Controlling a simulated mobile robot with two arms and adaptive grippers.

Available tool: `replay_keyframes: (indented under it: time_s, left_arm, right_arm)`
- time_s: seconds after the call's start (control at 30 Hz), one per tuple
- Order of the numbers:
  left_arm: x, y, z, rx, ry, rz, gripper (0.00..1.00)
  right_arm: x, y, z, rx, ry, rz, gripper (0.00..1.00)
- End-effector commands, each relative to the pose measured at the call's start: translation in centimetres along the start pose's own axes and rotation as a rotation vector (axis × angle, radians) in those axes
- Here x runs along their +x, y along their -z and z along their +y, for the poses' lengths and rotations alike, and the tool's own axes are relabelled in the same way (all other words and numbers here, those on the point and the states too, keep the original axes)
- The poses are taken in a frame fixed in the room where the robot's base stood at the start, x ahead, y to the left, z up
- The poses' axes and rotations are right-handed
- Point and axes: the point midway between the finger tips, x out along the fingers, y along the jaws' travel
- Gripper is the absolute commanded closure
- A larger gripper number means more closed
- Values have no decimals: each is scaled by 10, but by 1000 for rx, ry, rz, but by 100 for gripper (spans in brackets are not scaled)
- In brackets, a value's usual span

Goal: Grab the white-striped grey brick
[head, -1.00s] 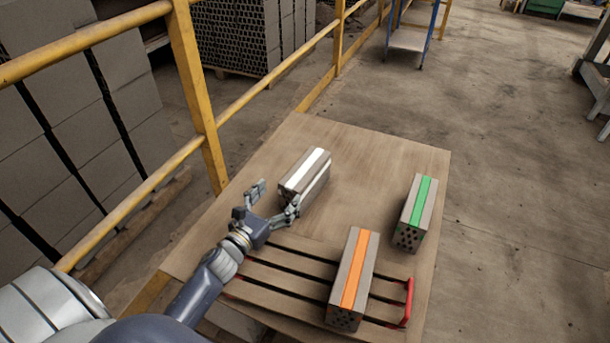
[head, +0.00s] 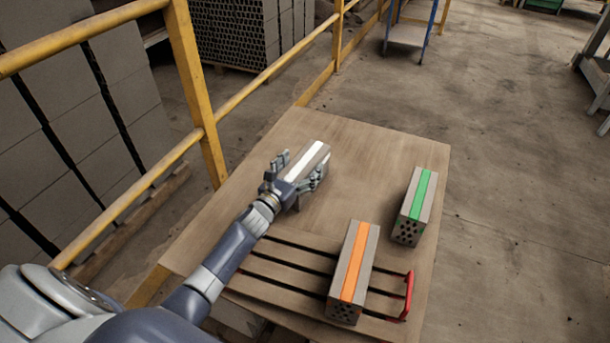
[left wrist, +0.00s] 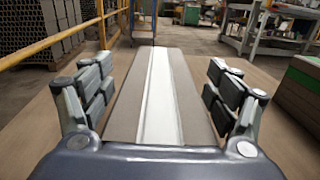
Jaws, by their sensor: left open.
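The white-striped grey brick (head: 309,157) lies on the wooden table toward its back left. In the left wrist view the brick (left wrist: 190,100) runs lengthwise between the fingers, its white stripe facing up. My left gripper (head: 297,172) is open, with one finger on each side of the brick's near part. In the left wrist view, gaps show between both fingers and the brick's sides. The near end of the brick is hidden by the gripper. My right gripper is not in view.
An orange-striped brick (head: 343,291) lies on the slatted tray (head: 285,273) with a red handle (head: 408,297). A green-striped brick (head: 407,226) lies at the table's right. A yellow railing (head: 209,136) runs along the left. The table (head: 360,148) is clear behind the bricks.

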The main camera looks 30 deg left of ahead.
Motion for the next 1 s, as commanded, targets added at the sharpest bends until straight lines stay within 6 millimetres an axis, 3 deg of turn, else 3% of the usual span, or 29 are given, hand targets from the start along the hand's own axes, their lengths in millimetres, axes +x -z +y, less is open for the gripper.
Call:
replay_keyframes:
  time_s: [0.17, 0.2, 0.53, 1.0]
  left_arm:
    - [0, 0, 0, 0, 0, 0, 18]
    - [0, 0, 0, 0, 0, 0, 23]
    - [0, 0, 0, 0, 0, 0, 98]
    - [1, -6, 0, 0, 2, -10, 100]
  right_arm:
    - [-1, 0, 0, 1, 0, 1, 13]
    - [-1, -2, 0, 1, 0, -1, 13]
    - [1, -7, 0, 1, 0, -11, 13]
    - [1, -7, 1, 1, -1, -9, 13]
